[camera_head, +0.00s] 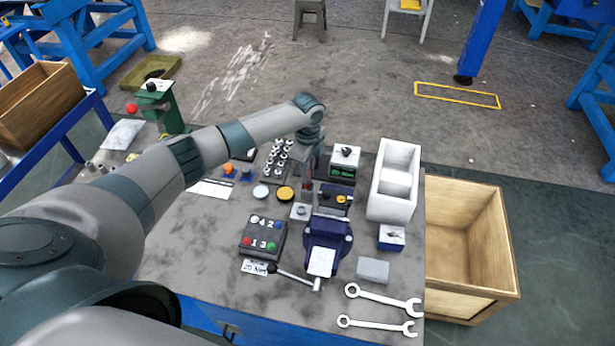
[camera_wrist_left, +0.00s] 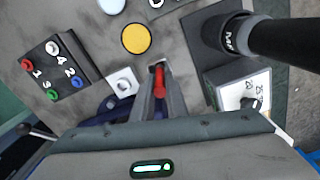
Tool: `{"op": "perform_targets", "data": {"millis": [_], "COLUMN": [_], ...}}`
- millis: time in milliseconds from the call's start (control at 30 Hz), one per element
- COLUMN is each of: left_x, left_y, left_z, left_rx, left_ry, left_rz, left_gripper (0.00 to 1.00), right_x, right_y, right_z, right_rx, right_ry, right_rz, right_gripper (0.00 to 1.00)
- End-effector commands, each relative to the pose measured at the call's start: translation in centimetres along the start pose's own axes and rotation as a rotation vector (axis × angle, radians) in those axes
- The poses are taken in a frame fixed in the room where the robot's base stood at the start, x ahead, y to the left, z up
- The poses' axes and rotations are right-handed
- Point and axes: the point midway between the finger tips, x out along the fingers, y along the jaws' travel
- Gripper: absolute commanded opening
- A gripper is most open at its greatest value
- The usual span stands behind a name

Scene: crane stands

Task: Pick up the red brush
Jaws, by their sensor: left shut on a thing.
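The red brush (camera_wrist_left: 160,83) shows in the left wrist view as a narrow red piece between the fingers of my left gripper (camera_wrist_left: 157,70). The gripper is shut on it. The rest of the brush is hidden by the fingers and palm. In the head view my left gripper (camera_head: 309,172) points down over the middle of the table, behind the blue vise. The brush is too small there to tell clearly. My right gripper is not in view.
The blue vise (camera_head: 328,240) stands just in front of the gripper. A button box (camera_head: 264,239) is to its left, a display box (camera_head: 345,165) and white bin (camera_head: 394,180) to its right. Wrenches (camera_head: 383,302) lie near the front edge. A wooden crate (camera_head: 470,290) stands right of the table.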

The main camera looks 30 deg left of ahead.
Motion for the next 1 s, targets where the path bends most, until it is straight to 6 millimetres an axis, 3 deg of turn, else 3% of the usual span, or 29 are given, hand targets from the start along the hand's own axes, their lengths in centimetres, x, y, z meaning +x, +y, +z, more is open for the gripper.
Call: {"op": "perform_targets", "data": {"millis": [267,700,1000], "left_x": [-2.5,-9.1,-9.9], "left_y": [-0.1,-0.1,0.0], "left_z": [0.1,0.0,0.0], "left_rx": [0.001,0.0,0.0], "left_ry": [-0.001,0.001,0.0], "left_rz": [-0.004,-0.003,-0.001], "left_gripper": [0.0,0.0,0.0], "right_x": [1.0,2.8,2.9], "right_y": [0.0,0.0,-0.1], "right_z": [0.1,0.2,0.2], "right_rx": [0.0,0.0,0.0], "right_ry": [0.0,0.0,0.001], "right_rz": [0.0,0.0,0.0], "right_gripper": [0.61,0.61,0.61]}}
